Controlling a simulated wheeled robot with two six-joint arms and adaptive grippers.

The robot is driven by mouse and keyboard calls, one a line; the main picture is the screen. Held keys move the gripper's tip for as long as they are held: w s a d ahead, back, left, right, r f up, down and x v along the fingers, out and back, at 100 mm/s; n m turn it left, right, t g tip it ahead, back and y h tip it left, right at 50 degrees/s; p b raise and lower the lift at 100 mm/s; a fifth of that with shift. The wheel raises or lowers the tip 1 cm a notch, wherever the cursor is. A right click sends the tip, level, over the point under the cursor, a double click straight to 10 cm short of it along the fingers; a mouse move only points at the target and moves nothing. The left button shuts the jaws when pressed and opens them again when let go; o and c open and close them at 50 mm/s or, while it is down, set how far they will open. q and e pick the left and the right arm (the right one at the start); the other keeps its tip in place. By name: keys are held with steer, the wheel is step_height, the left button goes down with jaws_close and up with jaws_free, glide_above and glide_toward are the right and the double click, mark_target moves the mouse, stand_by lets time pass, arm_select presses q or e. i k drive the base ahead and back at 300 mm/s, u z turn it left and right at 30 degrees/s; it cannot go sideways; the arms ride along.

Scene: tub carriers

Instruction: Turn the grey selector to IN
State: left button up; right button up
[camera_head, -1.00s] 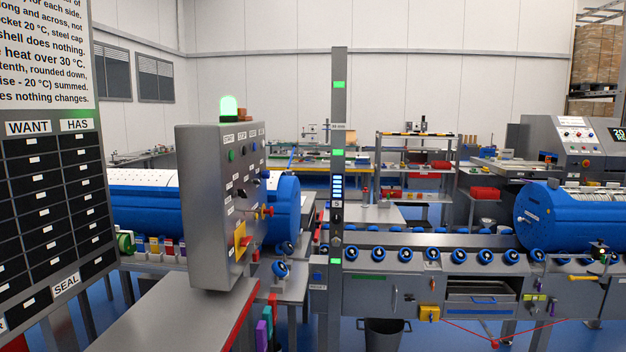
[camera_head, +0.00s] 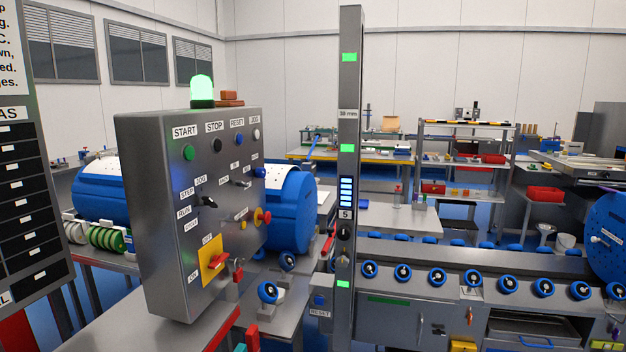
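The grey control panel (camera_head: 170,230) stands left of centre, its face angled to the right. A dark selector with a lever (camera_head: 207,201) sits by the STEP, JOG and RUN labels. Another small selector with a pale lever (camera_head: 242,183) sits to its right; its labels are too small to read surely. A dark knob (camera_head: 345,232) and a greyer knob (camera_head: 342,254) are on the upright post. I cannot tell surely which of these is the grey selector, nor where it points. Neither of my grippers is in view.
The panel also has START, STOP, RESET and JOG buttons, a yellow plate (camera_head: 212,259) with a red handle, and a lit green lamp (camera_head: 202,90) on top. A conveyor (camera_head: 470,262) with blue rollers runs right of the post. A black board (camera_head: 25,215) stands at left.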

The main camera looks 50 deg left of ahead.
mark_target(240, 183)
steer(key=u, duration=0.2)
steer(key=i, duration=1.15)
steer(key=u, duration=0.55)
